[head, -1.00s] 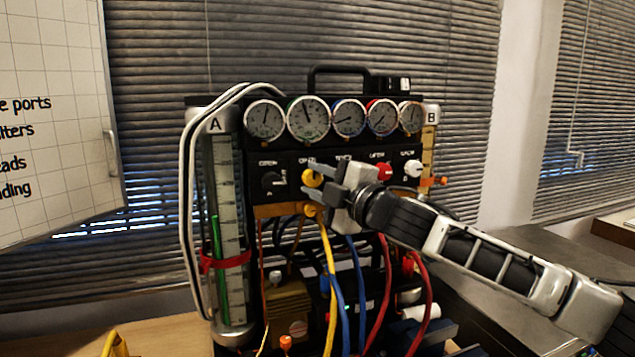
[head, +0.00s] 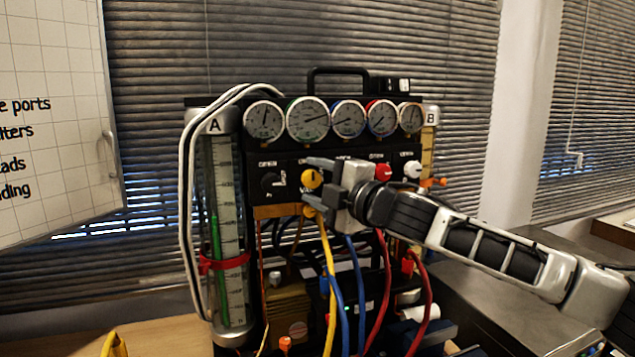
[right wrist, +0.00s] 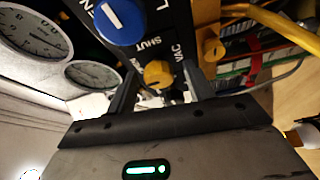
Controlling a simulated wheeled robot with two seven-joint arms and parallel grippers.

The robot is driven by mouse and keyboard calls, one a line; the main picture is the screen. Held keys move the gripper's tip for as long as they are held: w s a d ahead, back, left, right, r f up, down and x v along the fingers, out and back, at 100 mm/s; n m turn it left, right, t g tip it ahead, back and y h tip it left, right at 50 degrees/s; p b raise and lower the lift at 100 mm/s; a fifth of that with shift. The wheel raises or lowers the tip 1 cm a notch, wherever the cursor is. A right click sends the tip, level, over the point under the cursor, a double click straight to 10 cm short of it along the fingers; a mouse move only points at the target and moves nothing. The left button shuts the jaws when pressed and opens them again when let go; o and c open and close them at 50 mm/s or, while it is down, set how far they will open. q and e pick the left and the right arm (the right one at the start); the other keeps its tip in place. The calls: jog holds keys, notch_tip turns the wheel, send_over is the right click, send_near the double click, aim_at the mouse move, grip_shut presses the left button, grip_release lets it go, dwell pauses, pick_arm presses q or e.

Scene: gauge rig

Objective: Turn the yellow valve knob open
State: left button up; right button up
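The yellow valve knob (head: 312,179) is on the black front panel, below the second gauge (head: 308,120). That gauge's needle points to the right and slightly up. My right gripper (head: 309,182) is open, with one finger above the knob and one below. In the right wrist view, the yellow knob (right wrist: 158,73) sits between the two spread fingers, with gaps on both sides. The words SHUT and VAC show beside it there. My left gripper is not in view.
A black knob (head: 270,180), a red knob (head: 384,172) and a white knob (head: 412,169) share the panel. A blue knob (right wrist: 120,20) is close by in the right wrist view. Yellow, blue and red hoses hang below the panel.

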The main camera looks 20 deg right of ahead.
jog(key=shift+s+d, duration=0.2)
jog(key=shift+s, duration=0.25)
pick_arm(q)
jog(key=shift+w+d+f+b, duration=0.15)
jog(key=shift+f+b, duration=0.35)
jog(key=shift+b, duration=0.55)
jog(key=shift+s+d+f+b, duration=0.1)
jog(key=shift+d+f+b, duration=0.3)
jog(key=shift+b, duration=0.65)
pick_arm(e)
jog(key=v, duration=1.5)
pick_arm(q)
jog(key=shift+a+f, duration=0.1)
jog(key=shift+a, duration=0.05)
